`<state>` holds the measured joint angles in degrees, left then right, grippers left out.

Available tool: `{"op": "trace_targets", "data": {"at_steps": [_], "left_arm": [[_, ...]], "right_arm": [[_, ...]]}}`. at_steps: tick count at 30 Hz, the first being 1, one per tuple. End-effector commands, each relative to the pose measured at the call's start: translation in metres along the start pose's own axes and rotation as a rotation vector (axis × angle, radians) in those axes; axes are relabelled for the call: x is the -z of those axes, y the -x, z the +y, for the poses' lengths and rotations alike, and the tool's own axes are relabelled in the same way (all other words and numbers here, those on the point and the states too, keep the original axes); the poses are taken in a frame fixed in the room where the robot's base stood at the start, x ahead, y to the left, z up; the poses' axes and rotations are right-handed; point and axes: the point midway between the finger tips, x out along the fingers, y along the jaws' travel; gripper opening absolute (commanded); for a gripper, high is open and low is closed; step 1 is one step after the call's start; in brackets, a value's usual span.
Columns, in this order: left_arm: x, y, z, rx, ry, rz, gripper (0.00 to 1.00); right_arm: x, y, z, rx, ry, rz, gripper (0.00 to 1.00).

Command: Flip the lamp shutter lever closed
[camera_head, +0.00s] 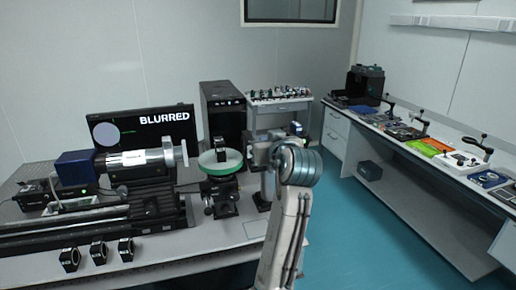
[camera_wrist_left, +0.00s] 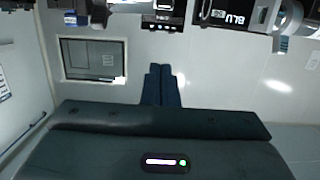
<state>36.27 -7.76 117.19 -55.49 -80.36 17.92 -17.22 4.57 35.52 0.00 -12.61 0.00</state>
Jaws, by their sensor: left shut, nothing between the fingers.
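A blue box-shaped housing (camera_head: 77,167), which looks like the lamp, sits at the left end of the optical rail in the head view. A white and grey tube (camera_head: 140,158) extends to its right. I cannot make out the shutter lever or its position. My left arm (camera_head: 285,225) rises from the bottom of the head view, with its wrist right of the optics and well away from the blue housing. In the wrist view, the left gripper's dark fingers (camera_wrist_left: 161,68) are together, empty, pointing toward the wall. My right gripper is not in view.
A monitor (camera_head: 150,122) reading "BLURRED" stands behind the rail. A green-rimmed round disc (camera_head: 220,161) on a mount stands between the tube and my arm. Several black ring mounts (camera_head: 98,252) stand at the front. A side bench (camera_head: 400,140) runs along the right; teal floor lies between.

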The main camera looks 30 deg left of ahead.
Motion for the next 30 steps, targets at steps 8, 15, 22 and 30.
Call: {"op": "trace_targets", "data": {"at_steps": [8, 15, 22, 30], "left_arm": [[0.0, -0.001, 0.0, 0.0, -0.001, -0.001, 0.0], [0.002, -0.018, -0.001, 0.002, -0.006, 0.001, 0.0], [0.005, -0.063, -0.001, 0.004, -0.01, 0.0, 0.0], [-0.012, -0.096, 0.001, -0.003, -0.005, -0.007, 0.0]], "right_arm": [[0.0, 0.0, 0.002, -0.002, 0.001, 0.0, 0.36], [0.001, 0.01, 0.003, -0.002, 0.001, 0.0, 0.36], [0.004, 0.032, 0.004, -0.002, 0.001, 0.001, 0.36], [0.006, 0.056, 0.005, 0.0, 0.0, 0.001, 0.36]]}}
